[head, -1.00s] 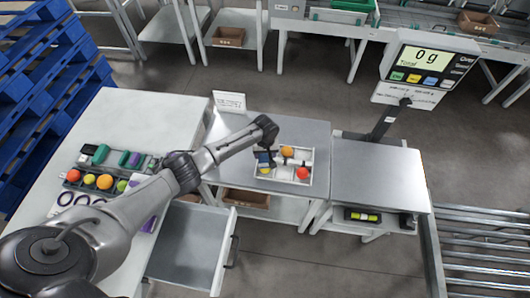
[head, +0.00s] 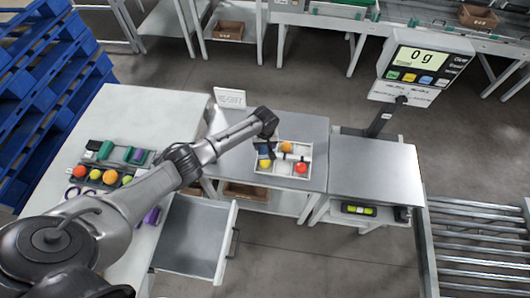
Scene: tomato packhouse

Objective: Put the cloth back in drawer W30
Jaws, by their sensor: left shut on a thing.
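My left gripper (head: 270,150) reaches over a white divided tray (head: 308,166) on the metal bench. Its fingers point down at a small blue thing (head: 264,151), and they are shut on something. The blue thing may be the cloth, but it is too small and partly covered to be sure. An open drawer (head: 193,238) sticks out below the bench on the left, and its visible floor is bare. I cannot read a drawer label. My right gripper is not in view.
The tray also holds an orange ball (head: 286,147), a red ball (head: 301,168) and a yellow ball (head: 265,163). A white table (head: 130,115) with coloured items stands left. A scale display (head: 418,62) reads 0 g above a clear metal top (head: 375,170).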

